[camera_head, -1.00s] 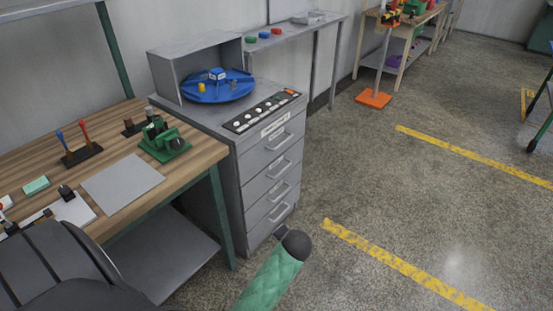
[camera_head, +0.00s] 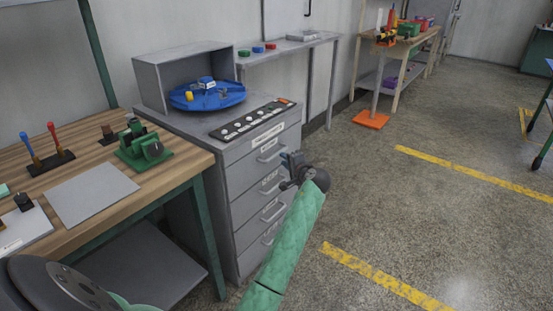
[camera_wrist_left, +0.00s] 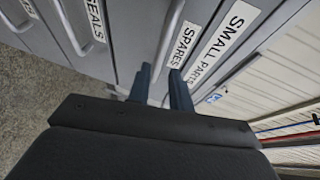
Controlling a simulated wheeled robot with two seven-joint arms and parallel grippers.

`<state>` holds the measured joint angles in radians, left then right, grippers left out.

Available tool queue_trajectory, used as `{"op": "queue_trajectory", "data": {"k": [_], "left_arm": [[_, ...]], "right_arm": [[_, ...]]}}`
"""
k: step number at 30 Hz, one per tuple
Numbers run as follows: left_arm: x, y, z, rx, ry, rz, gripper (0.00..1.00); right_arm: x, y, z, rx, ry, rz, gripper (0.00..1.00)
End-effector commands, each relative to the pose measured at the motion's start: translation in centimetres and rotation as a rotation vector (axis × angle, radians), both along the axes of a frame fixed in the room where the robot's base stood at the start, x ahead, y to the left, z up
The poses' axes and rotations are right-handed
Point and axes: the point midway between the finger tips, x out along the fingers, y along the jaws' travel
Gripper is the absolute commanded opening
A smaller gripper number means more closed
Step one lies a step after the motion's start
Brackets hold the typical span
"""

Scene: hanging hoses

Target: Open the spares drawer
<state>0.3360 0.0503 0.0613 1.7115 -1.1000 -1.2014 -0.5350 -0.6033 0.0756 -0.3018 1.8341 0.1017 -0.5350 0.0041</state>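The spares drawer (camera_head: 245,166) is the top drawer of the grey cabinet and looks shut. Its label SPARES (camera_wrist_left: 184,45) reads clearly in the left wrist view. Its bar handle (camera_wrist_left: 166,40) runs down towards the gap between my left fingers. My left gripper (camera_head: 287,158) is in front of the cabinet face, near the right end of that handle. In the left wrist view the two fingers (camera_wrist_left: 160,88) stand apart with nothing clearly held. I cannot tell whether they touch the handle. My right gripper is not in view.
The cabinet's lower drawers, one labelled SEALS (camera_wrist_left: 94,18), are shut. A blue turntable (camera_head: 208,95) and a button panel (camera_head: 250,120) are on the cabinet top. A wooden workbench (camera_head: 190,160) stands at the left. The floor (camera_head: 400,210) to the right is clear.

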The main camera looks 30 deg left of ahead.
Motion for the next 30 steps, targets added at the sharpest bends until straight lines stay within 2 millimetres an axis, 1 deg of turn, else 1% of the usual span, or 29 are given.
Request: {"op": "queue_trajectory", "data": {"k": [9, 12, 18, 26, 27, 30], "left_arm": [[2.0, 4.0, -0.8, 0.0, 0.001, 0.001, 0.21], [2.5, 4.9, -1.1, -0.001, 0.0, 0.0, 0.21], [3.1, 6.0, -1.3, -0.003, -0.001, -0.001, 0.21], [3.1, 6.1, -1.3, -0.003, -0.001, -0.001, 0.21], [3.1, 6.1, -1.3, -0.003, -0.001, -0.001, 0.17], [3.1, 6.1, -1.4, -0.003, -0.001, -0.001, 0.0]], "right_arm": [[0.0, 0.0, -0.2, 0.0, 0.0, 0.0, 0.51], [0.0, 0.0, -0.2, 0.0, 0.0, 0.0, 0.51], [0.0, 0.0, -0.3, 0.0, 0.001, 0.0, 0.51], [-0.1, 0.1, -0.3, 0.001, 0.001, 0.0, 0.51], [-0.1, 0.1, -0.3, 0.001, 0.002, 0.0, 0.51], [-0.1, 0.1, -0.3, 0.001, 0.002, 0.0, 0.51]]}}
